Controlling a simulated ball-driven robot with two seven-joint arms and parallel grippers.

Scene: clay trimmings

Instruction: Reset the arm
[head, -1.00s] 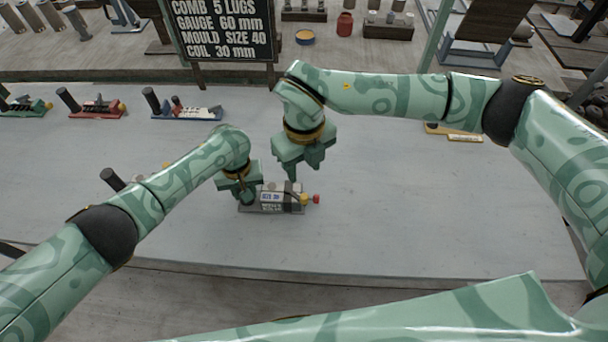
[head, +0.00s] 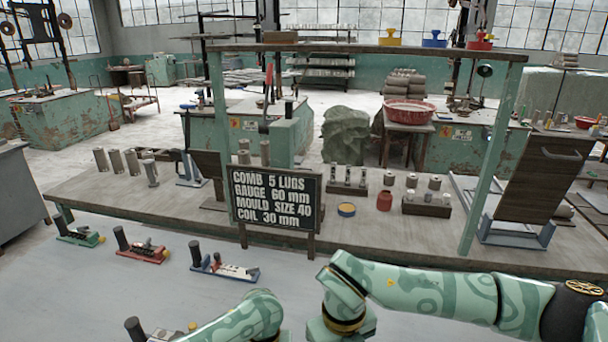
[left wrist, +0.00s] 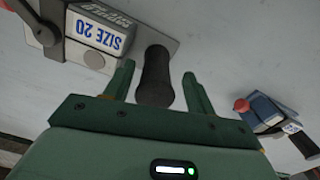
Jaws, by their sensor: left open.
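In the left wrist view my left gripper (left wrist: 158,73) is open. Its two fingers stand on either side of a black upright handle (left wrist: 154,88), with visible gaps. The handle stands by a grey tool (left wrist: 78,48) with a white and blue "SIZE 20" label and a cream knob. In the head view only part of my left forearm shows at the bottom, and the left gripper is out of frame. My right arm crosses the lower right to its wrist at the bottom edge. The right gripper's fingers are cut off.
A blue tool (left wrist: 266,110) with a red knob lies at right in the wrist view. Green (head: 78,234), red (head: 142,252) and blue-based (head: 225,268) tools line the grey table's left. Behind stand a black sign (head: 274,198), a red jar (head: 384,201) and a green-posted frame (head: 487,160).

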